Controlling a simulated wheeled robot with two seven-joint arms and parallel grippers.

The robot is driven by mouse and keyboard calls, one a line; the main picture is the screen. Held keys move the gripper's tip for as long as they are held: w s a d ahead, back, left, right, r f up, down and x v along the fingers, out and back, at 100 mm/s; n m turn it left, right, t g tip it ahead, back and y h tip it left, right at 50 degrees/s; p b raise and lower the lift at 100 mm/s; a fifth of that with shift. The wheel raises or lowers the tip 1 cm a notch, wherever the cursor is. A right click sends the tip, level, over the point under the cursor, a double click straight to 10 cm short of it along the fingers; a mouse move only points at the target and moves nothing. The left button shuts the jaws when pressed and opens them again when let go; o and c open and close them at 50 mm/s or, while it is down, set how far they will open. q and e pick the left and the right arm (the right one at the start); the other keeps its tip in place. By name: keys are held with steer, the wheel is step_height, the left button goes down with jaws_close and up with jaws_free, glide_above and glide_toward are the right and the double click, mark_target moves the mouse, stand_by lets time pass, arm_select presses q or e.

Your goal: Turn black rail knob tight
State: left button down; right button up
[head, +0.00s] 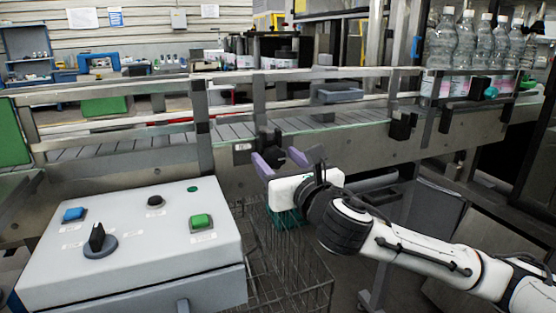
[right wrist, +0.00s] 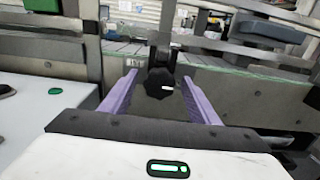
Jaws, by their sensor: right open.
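The black rail knob (right wrist: 159,83) is a lobed knob with a small white mark, on the near side of the conveyor rail. In the right wrist view it sits between the two purple fingers of my right gripper (right wrist: 160,98), with a gap on each side. In the head view my right gripper (head: 279,163) is at the conveyor's front edge, and the black knob bracket (head: 268,138) shows just beyond its fingers. The right gripper is open and holds nothing. My left gripper is not in view.
A grey control box (head: 140,250) with a black selector, blue and green buttons stands at the left. A wire basket (head: 290,275) is below my right gripper. Another black clamp (head: 402,125) sits further right on the conveyor. Clear bottles (head: 465,45) stand at the far right.

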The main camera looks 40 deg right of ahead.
steer(key=c, duration=1)
steer(key=shift+c, duration=0.2)
